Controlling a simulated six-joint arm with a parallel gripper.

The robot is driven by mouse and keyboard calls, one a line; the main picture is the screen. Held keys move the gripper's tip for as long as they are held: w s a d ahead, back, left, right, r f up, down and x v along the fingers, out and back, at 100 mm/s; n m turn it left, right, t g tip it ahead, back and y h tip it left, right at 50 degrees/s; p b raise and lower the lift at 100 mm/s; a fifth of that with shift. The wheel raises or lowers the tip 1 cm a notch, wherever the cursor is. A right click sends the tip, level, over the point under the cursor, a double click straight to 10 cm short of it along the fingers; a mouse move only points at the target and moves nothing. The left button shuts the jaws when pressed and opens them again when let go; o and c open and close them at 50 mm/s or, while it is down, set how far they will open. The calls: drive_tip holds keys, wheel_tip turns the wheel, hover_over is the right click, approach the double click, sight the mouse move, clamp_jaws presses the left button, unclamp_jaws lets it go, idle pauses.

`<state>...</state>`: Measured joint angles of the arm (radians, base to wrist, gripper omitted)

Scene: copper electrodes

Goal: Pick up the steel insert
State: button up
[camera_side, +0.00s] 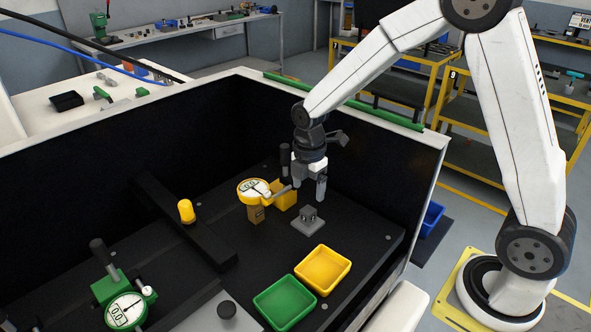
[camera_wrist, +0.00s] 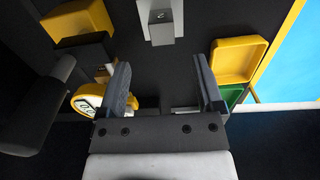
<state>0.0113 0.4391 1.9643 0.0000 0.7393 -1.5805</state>
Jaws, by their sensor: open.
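What looks like the steel insert (camera_side: 308,213) is a small grey block on a light grey square plate (camera_side: 306,226) on the black work surface. In the wrist view the grey block (camera_wrist: 160,16) shows at the top middle, partly cut off by the frame edge. My gripper (camera_side: 308,186) hangs above and slightly behind it, with its fingers pointing down. In the wrist view my gripper (camera_wrist: 162,82) has its two dark fingers wide apart with nothing between them. The block is beyond the fingertips and apart from them.
A yellow dial gauge (camera_side: 254,190) on a yellow block stands close left of my gripper. A yellow tray (camera_side: 322,268) and a green tray (camera_side: 284,302) lie in front. A green gauge (camera_side: 124,305) and a yellow knob (camera_side: 186,211) are left. Black walls enclose the surface.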

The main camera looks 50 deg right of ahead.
sight(308, 210)
drive_tip(key=shift+s+f, duration=0.15)
drive_tip(key=shift+f, duration=3.75)
clamp_jaws()
